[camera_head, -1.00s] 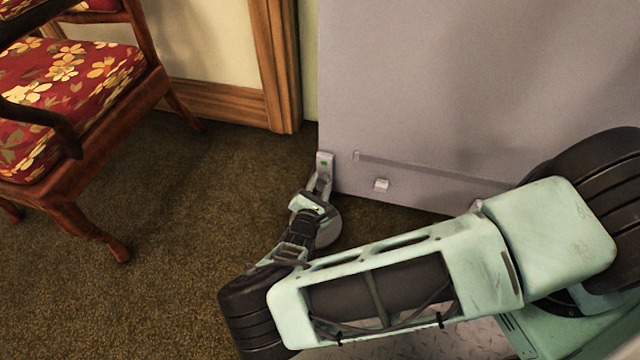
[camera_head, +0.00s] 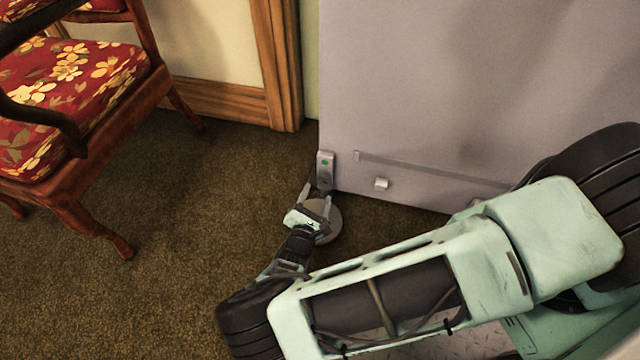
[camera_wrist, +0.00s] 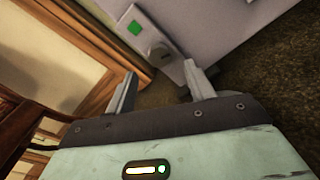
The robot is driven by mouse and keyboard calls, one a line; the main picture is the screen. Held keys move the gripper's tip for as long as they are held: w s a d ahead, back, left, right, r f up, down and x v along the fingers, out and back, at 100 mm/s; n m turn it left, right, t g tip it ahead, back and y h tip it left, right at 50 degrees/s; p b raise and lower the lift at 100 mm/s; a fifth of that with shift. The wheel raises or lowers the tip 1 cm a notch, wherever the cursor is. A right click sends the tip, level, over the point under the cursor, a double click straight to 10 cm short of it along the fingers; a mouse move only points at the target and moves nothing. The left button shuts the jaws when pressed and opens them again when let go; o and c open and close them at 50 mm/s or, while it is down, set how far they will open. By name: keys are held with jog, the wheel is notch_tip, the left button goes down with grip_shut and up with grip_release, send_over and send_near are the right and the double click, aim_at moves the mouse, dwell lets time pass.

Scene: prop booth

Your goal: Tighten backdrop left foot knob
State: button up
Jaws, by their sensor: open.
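The grey-lilac backdrop panel (camera_head: 440,100) stands upright beside the door frame. Just below the green square, a pale rounded knob (camera_wrist: 158,52) with a dark slot sticks out. A grey round foot disc (camera_head: 330,220) lies on the carpet below, partly hidden by my gripper. My gripper (camera_head: 317,196) is open and empty. In the wrist view its fingers (camera_wrist: 159,73) are spread, short of the knob and apart from it.
A wooden chair (camera_head: 75,110) with a red floral seat stands at the left. A small light block (camera_head: 381,184) sits on the panel's lower face. Carpet (camera_head: 190,240) between chair and gripper is clear.

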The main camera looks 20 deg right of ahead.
jog(key=p+v, duration=0.2)
jog(key=v, duration=1)
jog(key=s+a+r+m+g+y+p, duration=0.1)
jog(key=s+r+m+g+y, duration=0.15)
jog(key=r+m+g, duration=0.8)
jog(key=s+a+r+m+g+y, duration=0.15)
jog(key=s+r+g, duration=0.3)
jog(key=r, duration=1.25)
jog(key=s+d+r+m+t+y, duration=0.1)
jog(key=s+d+r+y, duration=0.25)
jog(key=r, duration=0.55)
jog(key=s+d+r+m+y, duration=0.2)
jog(key=d+r+y, duration=0.2)
jog(key=r, duration=0.5)
notch_tip(320, 180, up, 38)
jog(key=p, duration=3.8)
jog(key=shift+a+p, duration=0.25)
jog(key=shift+p, duration=0.15)
jog(key=shift+w+f+h, duration=0.1)
jog(key=shift+f+h, duration=0.1)
jog(key=shift+h, duration=0.05)
